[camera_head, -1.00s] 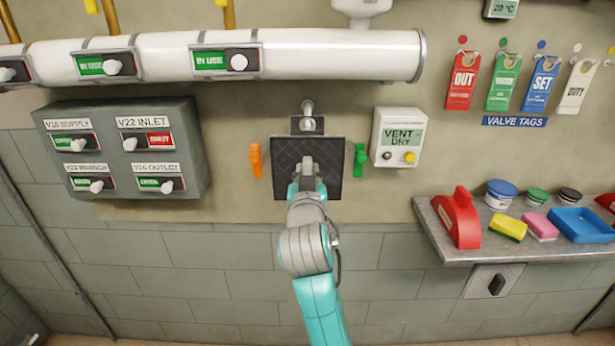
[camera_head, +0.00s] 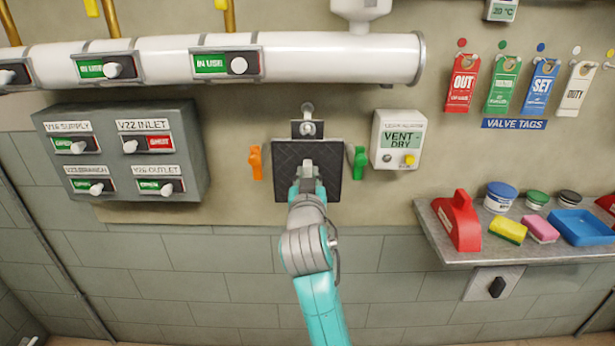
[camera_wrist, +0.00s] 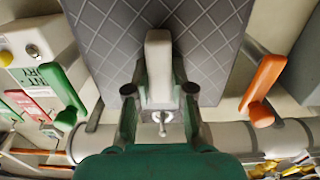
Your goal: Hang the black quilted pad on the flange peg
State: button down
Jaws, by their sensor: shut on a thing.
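The black quilted pad (camera_head: 287,163) is upright in front of the wall, with a dark tab and pale round eyelet (camera_head: 308,129) at its top. A metal peg with a rounded end (camera_head: 307,107) shows just above the tab; I cannot tell whether it touches the eyelet. My gripper (camera_head: 307,180) is at the pad's front face. In the wrist view the gripper (camera_wrist: 160,97) is shut on the pad's pale grip block (camera_wrist: 158,60), the quilted face (camera_wrist: 105,30) behind it. The fingers' contact is partly hidden by the arm in the head view.
An orange lever (camera_head: 256,162) and a green lever (camera_head: 360,162) flank the pad closely. A white pipe (camera_head: 350,55) runs above. A cluttered shelf (camera_head: 450,240) stands right.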

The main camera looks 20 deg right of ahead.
jog(key=c, duration=0.9)
grip_release()
jog(key=shift+s, duration=0.1)
